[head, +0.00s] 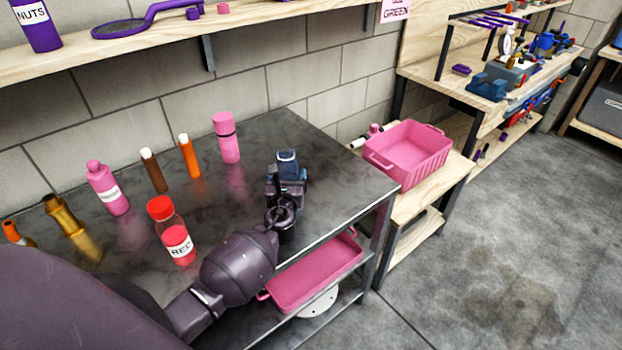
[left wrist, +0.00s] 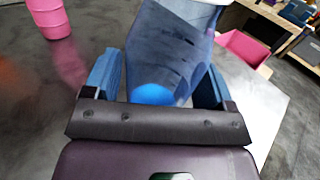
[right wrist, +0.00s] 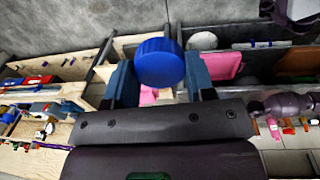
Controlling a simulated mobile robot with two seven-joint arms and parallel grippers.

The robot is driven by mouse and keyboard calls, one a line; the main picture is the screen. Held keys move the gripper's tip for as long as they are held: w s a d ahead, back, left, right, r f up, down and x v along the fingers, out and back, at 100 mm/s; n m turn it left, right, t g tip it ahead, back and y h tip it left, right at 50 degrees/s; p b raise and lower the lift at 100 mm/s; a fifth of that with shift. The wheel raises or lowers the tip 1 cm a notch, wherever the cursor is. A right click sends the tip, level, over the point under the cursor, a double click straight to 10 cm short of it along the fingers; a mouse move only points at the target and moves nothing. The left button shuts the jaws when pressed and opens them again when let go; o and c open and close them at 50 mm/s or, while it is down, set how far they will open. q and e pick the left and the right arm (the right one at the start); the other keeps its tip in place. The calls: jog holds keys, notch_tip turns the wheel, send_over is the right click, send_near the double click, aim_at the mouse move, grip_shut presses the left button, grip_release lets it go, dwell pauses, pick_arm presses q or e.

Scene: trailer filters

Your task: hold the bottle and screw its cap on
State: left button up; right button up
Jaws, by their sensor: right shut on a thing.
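A translucent blue bottle (head: 287,162) is in my left gripper (head: 286,184), at the right end of the dark table in the head view. In the left wrist view the bottle (left wrist: 172,50) fills the space between both fingers of my left gripper (left wrist: 155,80), which is shut on it. My right gripper (right wrist: 158,85) is outside the head view. In the right wrist view it is shut on a round blue cap (right wrist: 158,62) held at its fingertips. The cap is apart from the bottle. The bottle's lower part is hidden by the left gripper.
A red-capped bottle (head: 175,235), a pink bottle (head: 107,190), a pink cylinder (head: 227,140) and brown and orange tubes stand on the table (head: 330,175). A pink crate (head: 410,155) sits on a side bench. Another pink tray (head: 310,275) is below the tabletop. A shelf runs above.

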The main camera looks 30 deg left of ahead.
aim_at(286, 148)
pick_arm(q)
jog(key=c, duration=0.8)
jog(key=shift+o, duration=0.2)
jog(key=shift+r, duration=0.1)
pick_arm(e)
jog(key=shift+r, duration=0.1)
